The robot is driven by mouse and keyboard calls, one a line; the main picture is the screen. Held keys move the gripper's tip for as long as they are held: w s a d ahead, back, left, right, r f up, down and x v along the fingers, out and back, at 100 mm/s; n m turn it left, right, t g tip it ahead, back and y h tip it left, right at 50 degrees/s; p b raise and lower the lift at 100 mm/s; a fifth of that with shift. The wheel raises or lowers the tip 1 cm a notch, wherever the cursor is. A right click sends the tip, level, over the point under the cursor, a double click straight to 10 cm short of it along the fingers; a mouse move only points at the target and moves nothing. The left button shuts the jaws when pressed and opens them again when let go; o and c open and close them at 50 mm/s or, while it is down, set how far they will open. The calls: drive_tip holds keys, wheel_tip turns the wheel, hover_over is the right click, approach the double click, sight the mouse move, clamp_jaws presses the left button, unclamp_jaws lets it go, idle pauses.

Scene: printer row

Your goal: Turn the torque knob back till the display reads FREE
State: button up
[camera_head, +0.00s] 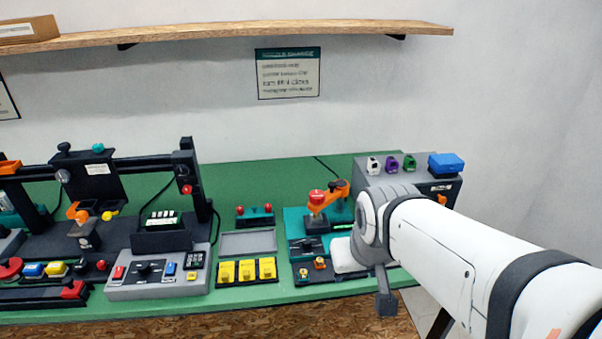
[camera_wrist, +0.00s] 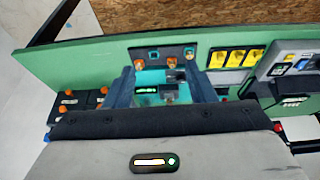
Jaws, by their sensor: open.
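The teal torque station (camera_head: 295,222) stands on the green bench, partly hidden by my arm in the head view. In the wrist view a small dark display (camera_wrist: 147,91) with green characters, too small to read, shows between my fingers. Beside it is a dark block (camera_wrist: 174,78) on the teal base; I cannot tell whether this is the torque knob. My gripper (camera_wrist: 164,88) is open above the station, one finger on each side of these parts, with nothing visibly held. Whether the fingers touch anything is unclear.
Yellow blocks (camera_head: 247,271) and a grey control panel (camera_head: 158,278) lie left. A grey printer box (camera_head: 400,172) stands behind my arm. A wooden shelf (camera_head: 230,32) hangs above.

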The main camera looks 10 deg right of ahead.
drive_tip(key=w+d+f+t+b, duration=0.1)
drive_tip(key=w+f+t+b, duration=0.2)
drive_tip(key=w, duration=0.5)
drive_tip(key=w+d+f+t+b, duration=0.1)
drive_tip(key=w+f+t+b, duration=0.15)
drive_tip(key=w, duration=0.55)
drive_tip(key=n+t+y+b, duration=0.2)
drive_tip(key=t+b, duration=0.3)
drive_tip(key=t, duration=0.2)
approach(320, 201)
drive_tip(key=w+f, duration=0.1)
drive_tip(key=w, duration=0.3)
drive_tip(key=shift+w+f+t+y, duration=0.1)
drive_tip(key=shift+w+t+y, duration=0.2)
drive_tip(key=shift+t+y, duration=0.2)
drive_tip(key=shift+w+a, duration=0.2)
drive_tip(key=shift+w, duration=0.3)
drive_tip(key=w, duration=0.4)
drive_tip(key=w+a, duration=0.1)
drive_tip(key=w, duration=0.1)
drive_tip(key=shift+w+a+p, duration=0.1)
drive_tip(key=shift+w+p, duration=0.3)
drive_tip(key=c, duration=0.6)
drive_tip(key=shift+a, duration=0.1)
drive_tip(key=shift+c, duration=0.5)
